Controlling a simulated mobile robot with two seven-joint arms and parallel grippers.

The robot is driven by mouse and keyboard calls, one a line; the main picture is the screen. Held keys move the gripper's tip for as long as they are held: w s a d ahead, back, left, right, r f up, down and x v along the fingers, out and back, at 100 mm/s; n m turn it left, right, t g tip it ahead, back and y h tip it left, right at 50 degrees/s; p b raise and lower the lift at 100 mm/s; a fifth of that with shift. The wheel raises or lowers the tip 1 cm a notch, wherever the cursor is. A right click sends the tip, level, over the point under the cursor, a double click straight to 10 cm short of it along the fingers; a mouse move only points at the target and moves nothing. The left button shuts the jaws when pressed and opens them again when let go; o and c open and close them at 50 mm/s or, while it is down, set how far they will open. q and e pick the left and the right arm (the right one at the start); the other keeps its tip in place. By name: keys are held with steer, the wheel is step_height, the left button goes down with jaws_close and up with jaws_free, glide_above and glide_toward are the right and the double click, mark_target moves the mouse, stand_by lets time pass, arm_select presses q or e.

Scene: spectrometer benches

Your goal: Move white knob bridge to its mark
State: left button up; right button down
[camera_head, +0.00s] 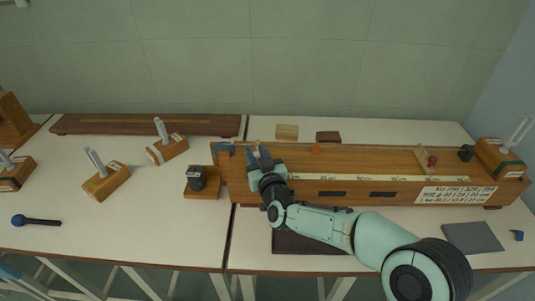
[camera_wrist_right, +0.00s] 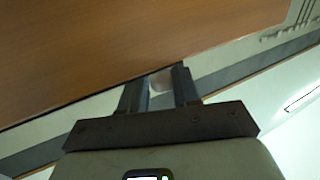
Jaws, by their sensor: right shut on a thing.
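The long wooden board (camera_head: 360,185) with a pale scale strip lies across the right bench. My right gripper (camera_head: 262,160) is over its left part, pointing down. In the right wrist view, the gripper (camera_wrist_right: 160,88) is shut on a small whitish knob (camera_wrist_right: 160,80) between its fingers. The rest of the white knob bridge is mostly hidden by the gripper in the head view. A second bridge with a red knob (camera_head: 432,160) sits across the board's right part. A small orange patch (camera_head: 315,148) shows at the board's far side; I cannot tell if it is the mark.
A dark block on a wooden base (camera_head: 196,180) stands left of the board. A labelled wooden block (camera_head: 499,155) and a black piece (camera_head: 466,153) are at its right end. A grey plate (camera_head: 472,238) lies in front. Wooden stands (camera_head: 106,182) occupy the left bench.

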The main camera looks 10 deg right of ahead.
steer(key=shift+a, duration=0.5)
steer(key=c, duration=1)
jaws_free()
steer(key=shift+a, duration=0.1)
steer(key=shift+s, duration=0.1)
steer(key=shift+s+f, duration=0.1)
steer(key=shift+s, duration=0.25)
arm_select(q)
steer(key=shift+s+d+r+p, duration=0.35)
steer(key=shift+s+p, duration=0.05)
steer(key=shift+s, duration=0.2)
arm_select(e)
steer(key=s+d, duration=0.2)
steer(key=s, duration=1)
steer(key=shift+s, duration=0.2)
